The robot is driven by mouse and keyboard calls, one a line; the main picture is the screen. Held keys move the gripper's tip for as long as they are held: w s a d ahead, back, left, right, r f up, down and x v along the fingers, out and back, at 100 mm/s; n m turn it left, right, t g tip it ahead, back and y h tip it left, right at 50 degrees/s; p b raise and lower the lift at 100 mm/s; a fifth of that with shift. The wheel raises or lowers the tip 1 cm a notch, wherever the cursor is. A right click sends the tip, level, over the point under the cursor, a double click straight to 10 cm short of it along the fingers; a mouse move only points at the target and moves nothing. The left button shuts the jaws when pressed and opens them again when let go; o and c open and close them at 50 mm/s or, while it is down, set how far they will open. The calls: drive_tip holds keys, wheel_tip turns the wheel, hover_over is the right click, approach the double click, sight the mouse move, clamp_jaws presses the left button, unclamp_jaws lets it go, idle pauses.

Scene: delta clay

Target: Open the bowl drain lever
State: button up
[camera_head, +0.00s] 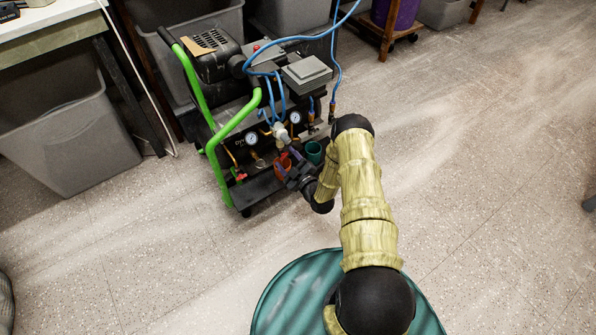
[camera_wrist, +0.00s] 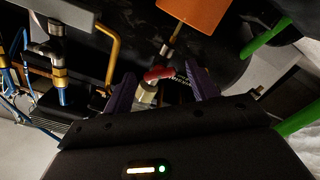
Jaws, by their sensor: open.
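A small red lever (camera_wrist: 158,73) on a brass and pale metal fitting shows in the wrist view. An orange bowl (camera_wrist: 195,12) is just above it there; the orange bowl also shows in the head view (camera_head: 283,168), partly behind my gripper. My gripper (camera_wrist: 161,72) is open, with its purple fingers on either side of the red lever. I cannot tell whether either finger touches it. In the head view my gripper (camera_head: 290,168) is at the front of the compressor (camera_head: 262,135), and the lever between the fingers cannot be made out.
A green bowl (camera_head: 314,152) stands just right of my gripper. Blue hoses (camera_head: 285,40), two round gauges and a green tube frame (camera_head: 222,128) crowd the compressor. A yellow pipe (camera_wrist: 113,45) runs left of the fingers. Grey bins (camera_head: 70,140) stand left; the floor at right is clear.

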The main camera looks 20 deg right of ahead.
drive_tip(key=p+v, duration=0.7)
drive_tip(key=v, duration=1)
drive_tip(key=shift+s, duration=0.1)
drive_tip(key=shift+c, duration=0.5)
drive_tip(key=c, duration=0.3)
drive_tip(key=shift+w+d+m, duration=0.15)
drive_tip(key=shift+w+m, duration=0.1)
drive_tip(key=shift+m, duration=0.05)
drive_tip(key=shift+c, duration=1)
drive_tip(key=w+d+r+m+g+y+b, duration=0.2)
drive_tip(key=d+r+m+g+b, duration=0.3)
drive_tip(key=m+b, duration=0.4)
drive_tip(key=m+y, duration=0.1)
drive_tip(key=m, duration=0.4)
